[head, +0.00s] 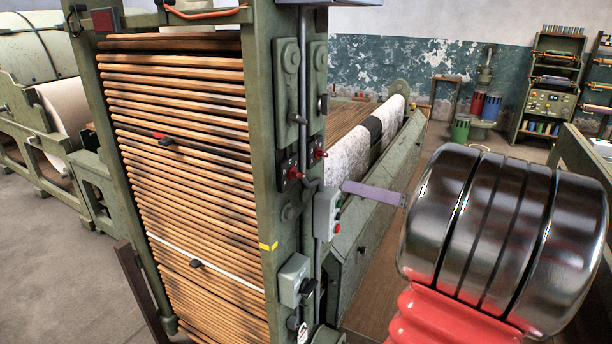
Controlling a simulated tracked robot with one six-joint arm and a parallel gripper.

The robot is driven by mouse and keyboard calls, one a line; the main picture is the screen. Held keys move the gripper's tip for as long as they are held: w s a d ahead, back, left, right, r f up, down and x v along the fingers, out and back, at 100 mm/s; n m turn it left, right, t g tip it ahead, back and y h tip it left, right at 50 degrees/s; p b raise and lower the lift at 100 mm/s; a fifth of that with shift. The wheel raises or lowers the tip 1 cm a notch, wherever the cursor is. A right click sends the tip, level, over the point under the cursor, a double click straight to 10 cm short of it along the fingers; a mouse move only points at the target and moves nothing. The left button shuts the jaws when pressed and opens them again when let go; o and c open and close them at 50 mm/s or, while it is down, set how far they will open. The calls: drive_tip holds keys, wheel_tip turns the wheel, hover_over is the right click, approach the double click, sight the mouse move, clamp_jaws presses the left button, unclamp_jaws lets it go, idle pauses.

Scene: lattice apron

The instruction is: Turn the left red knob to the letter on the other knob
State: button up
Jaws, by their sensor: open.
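Two red knobs sit on dark plates on the green machine post. The left red knob (295,173) is on the near face of the post. The other red knob (320,153) is slightly higher and to the right, past a grey conduit. Both are small and seen from the side. I cannot read any letters or tell where either points. My gripper (347,187) shows as a flat lavender finger reaching left from behind my chrome and red arm. It is open, and its tip appears right of and a little below the knobs, with nothing seen in it.
A grey box (328,213) with red and green buttons is just below the knobs, near my finger in the picture. Another grey box (294,280) is lower on the post. Wooden slats (190,180) fill the frame to the left.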

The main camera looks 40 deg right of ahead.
sight(302, 175)
drive_tip(key=shift+w, duration=0.1)
drive_tip(key=x, duration=1.3)
drive_tip(key=shift+w+a+f, duration=0.1)
drive_tip(key=shift+w, duration=0.25)
drive_tip(key=shift+c, duration=0.5)
drive_tip(key=c, duration=1)
